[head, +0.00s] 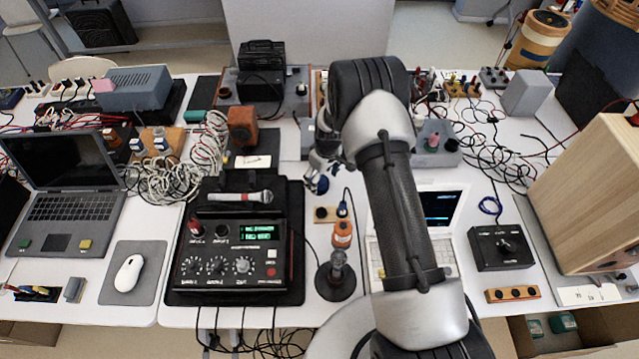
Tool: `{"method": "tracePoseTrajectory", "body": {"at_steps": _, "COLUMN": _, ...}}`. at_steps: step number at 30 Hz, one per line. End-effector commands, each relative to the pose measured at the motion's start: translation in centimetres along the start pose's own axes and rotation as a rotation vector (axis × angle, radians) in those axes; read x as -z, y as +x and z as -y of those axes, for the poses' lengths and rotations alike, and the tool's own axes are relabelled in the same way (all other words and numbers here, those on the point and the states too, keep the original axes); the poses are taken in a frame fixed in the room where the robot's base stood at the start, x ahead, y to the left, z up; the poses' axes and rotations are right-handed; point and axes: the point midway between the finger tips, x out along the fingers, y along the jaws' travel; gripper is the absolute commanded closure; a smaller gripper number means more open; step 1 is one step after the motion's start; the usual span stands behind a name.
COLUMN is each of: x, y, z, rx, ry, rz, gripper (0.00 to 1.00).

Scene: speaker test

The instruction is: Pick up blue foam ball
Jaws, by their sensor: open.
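A small dark blue round thing (322,184), which looks like the blue foam ball, shows on the white table just right of the black device. My gripper (317,177) is open and right at this blue thing, left of my arm's upper end. The fingers are small and partly hidden by my arm and wrist. I cannot tell whether they touch the ball or only hang over it.
A black control box (232,253) with a microphone (240,197) stands left of the ball. An orange bottle (342,234) and a dark round-based stand (336,279) are in front. A white laptop (440,210) lies right, partly behind my arm. Cables crowd the back.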

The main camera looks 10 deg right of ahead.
Motion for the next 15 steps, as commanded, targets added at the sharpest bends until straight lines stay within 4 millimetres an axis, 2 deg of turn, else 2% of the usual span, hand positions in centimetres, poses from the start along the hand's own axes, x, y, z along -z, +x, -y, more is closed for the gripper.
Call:
{"method": "tracePoseTrajectory", "body": {"at_steps": 1, "x": 0.0, "y": 1.2, "z": 0.1, "rx": 0.001, "ry": -0.001, "rz": 0.002, "gripper": 0.31}}
{"method": "tracePoseTrajectory", "body": {"at_steps": 3, "x": 0.0, "y": 2.4, "z": 0.1, "rx": 0.002, "ry": 0.000, "rz": 0.003, "gripper": 0.31}}
{"method": "tracePoseTrajectory", "body": {"at_steps": 6, "x": 0.1, "y": 3.3, "z": 0.1, "rx": 0.000, "ry": 0.000, "rz": 0.001, "gripper": 0.31}}
{"method": "tracePoseTrajectory", "body": {"at_steps": 13, "x": 0.1, "y": 3.3, "z": 0.1, "rx": 0.000, "ry": 0.000, "rz": 0.001, "gripper": 0.31}}
{"method": "tracePoseTrajectory", "body": {"at_steps": 15, "x": 0.1, "y": 3.3, "z": 0.1, "rx": 0.000, "ry": 0.000, "rz": 0.001, "gripper": 0.35}}
